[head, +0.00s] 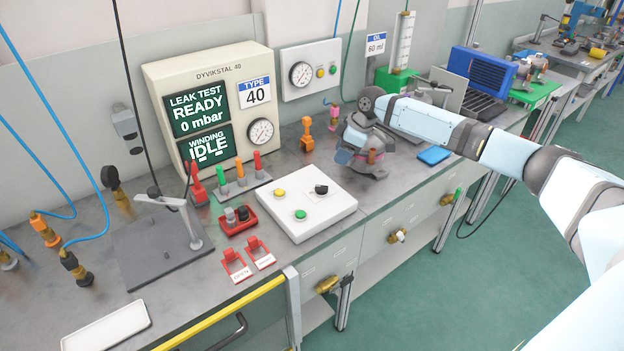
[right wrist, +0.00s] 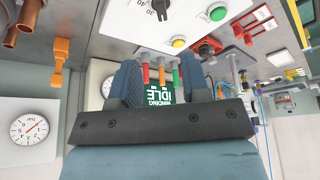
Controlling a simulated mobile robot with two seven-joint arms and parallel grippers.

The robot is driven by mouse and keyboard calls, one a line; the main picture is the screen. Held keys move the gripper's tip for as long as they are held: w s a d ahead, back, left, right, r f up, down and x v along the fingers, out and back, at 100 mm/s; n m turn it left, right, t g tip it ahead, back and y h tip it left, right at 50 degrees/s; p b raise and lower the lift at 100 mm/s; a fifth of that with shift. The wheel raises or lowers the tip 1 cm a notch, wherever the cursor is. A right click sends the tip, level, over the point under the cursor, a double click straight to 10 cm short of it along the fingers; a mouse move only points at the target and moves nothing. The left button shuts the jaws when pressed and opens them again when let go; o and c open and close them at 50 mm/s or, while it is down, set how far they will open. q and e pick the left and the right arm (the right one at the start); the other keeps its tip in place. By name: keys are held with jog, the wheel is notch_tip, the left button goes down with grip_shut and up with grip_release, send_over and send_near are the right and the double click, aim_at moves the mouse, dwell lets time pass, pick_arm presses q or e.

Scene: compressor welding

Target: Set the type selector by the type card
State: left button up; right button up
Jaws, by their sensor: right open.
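The type card (head: 255,93) on the cream leak-test cabinet reads "TYPE 40". The type selector is a black knob (head: 321,189) on a white sloped box (head: 305,215) on the bench. The knob also shows at the top edge of the right wrist view (right wrist: 160,8), with small numbers beside it; I cannot tell which one it points at. My right gripper (head: 344,154) is behind and to the right of the box, apart from the knob. In the right wrist view its two fingers (right wrist: 160,62) are spread with nothing between them. My left gripper is not in view.
A yellow button (head: 280,193) and a green button (head: 300,215) sit on the same box. A grey compressor (head: 368,168) with copper stubs stands close by my right gripper. Coloured-handled tools (head: 240,172) and a red holder (head: 238,222) lie to the left.

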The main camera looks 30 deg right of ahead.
aim_at(322, 186)
jog(key=p+x, duration=0.1)
jog(key=x, duration=1.2)
jog(key=shift+a, duration=0.1)
grip_shut()
